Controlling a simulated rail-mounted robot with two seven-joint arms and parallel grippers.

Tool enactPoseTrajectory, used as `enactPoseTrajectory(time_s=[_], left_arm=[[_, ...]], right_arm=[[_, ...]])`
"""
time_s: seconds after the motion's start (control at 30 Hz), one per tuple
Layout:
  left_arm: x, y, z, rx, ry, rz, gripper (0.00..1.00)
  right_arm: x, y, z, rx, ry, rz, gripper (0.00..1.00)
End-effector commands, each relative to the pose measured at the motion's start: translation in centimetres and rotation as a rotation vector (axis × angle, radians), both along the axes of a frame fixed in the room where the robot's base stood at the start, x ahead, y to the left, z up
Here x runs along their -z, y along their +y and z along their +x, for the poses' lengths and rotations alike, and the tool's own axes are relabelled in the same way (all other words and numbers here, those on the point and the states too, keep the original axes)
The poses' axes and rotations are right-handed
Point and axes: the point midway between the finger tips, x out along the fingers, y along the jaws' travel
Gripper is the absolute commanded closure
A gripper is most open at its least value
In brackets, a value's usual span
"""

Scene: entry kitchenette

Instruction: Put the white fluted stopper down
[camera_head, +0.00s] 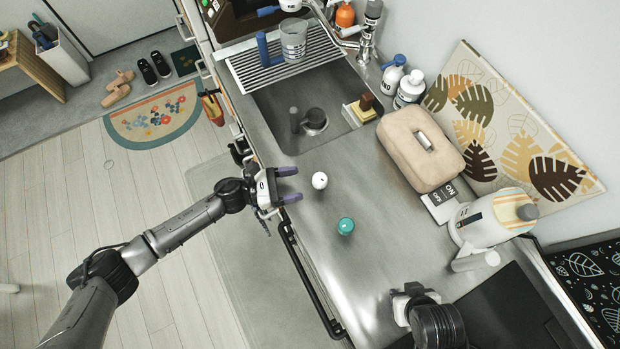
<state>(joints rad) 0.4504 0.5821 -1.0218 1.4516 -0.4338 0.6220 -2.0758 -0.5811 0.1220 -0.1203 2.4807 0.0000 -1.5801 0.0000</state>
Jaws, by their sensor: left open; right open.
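A small round white object (319,180), which looks like the white stopper, rests on the steel counter; its fluting is too small to make out. My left gripper (293,185) is open, its purple-tipped fingers just left of the white stopper and apart from it, with nothing between them. A teal round piece (345,226) sits on the counter below and right of the stopper. My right gripper (412,292) is at the lower right over the counter, seen from above and partly hidden by its own wrist.
A beige covered box (420,148), a white kettle (485,222) and bottles (410,88) line the wall side. A rail (308,280) runs along the counter's front. The mid-counter is mostly clear.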

Motion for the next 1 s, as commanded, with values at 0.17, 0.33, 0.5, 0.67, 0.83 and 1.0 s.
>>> enactPoseTrajectory(time_s=[0.17,0.33,0.5,0.67,0.83,1.0], left_arm=[[0.1,2.4,-0.7,-0.001,0.001,0.001,0.32],[0.0,3.6,-1.1,0.0,0.001,0.0,0.32],[0.0,4.0,-1.2,0.001,0.0,0.0,0.32],[0.0,3.9,-1.2,-0.001,0.003,-0.002,0.32],[-0.4,2.6,-1.2,-0.082,0.119,-0.065,0.32],[-1.6,0.6,-1.1,-0.319,0.474,-0.268,0.32]], right_arm=[[0.5,0.0,0.0,0.0,0.001,0.0,0.57],[0.6,0.0,0.0,0.0,0.001,0.0,0.57],[0.7,0.0,0.0,0.0,0.001,0.0,0.57],[0.6,0.0,0.0,0.0,0.001,0.0,0.57],[0.7,0.0,0.0,0.002,0.0,0.002,0.57],[0.6,0.1,0.1,0.004,0.0,0.005,0.57]])
